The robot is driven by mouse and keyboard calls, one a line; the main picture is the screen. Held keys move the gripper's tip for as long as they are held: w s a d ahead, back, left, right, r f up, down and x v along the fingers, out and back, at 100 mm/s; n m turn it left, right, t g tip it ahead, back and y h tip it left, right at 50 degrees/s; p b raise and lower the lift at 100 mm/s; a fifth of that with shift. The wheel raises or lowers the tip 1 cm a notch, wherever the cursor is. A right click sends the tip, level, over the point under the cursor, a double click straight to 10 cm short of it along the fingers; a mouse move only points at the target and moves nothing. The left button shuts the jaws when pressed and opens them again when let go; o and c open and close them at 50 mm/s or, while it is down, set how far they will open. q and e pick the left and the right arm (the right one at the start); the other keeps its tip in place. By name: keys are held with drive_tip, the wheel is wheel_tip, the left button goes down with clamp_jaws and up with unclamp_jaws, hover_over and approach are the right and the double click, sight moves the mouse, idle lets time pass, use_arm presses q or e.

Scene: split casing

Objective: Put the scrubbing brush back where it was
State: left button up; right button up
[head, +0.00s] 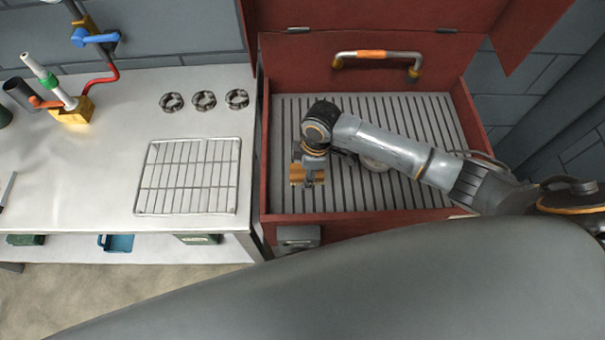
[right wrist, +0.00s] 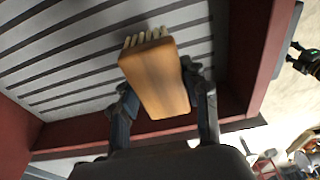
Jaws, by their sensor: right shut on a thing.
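The scrubbing brush (head: 298,174) has a wooden block and pale bristles. My right gripper (head: 312,172) is shut on it, over the left front part of the slatted grey grill bed in the red box. In the right wrist view the brush's wooden block (right wrist: 155,78) sits between the two fingers of the right gripper (right wrist: 165,100), with the bristles showing at its far end. The brush appears held above the slats; the exact gap cannot be told.
The red box (head: 264,160) has its lid up, with a handle (head: 375,54) on it. Left is a metal table (head: 100,150) bearing a wire rack (head: 188,176), three dark rings (head: 204,99) and a pipe stand (head: 72,108). A large grey surface fills the foreground.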

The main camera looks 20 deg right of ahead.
sight(303, 177)
drive_tip(key=shift+w+a+f, duration=0.2)
drive_tip(key=shift+w+f, duration=0.2)
drive_tip(key=shift+f, duration=0.2)
drive_tip(key=shift+w+a+f, duration=0.2)
drive_tip(key=shift+w+f, duration=0.2)
drive_tip(key=shift+f, duration=1.55)
drive_tip(key=shift+f, duration=0.15)
drive_tip(key=o, duration=1.1)
drive_tip(key=r, duration=0.4)
drive_tip(key=d+r, duration=0.1)
drive_tip(key=r, duration=0.3)
drive_tip(key=r+b, duration=0.1)
drive_tip(key=r, duration=0.3)
drive_tip(key=shift+s+d+r, duration=0.15)
drive_tip(key=shift+s+d, duration=0.1)
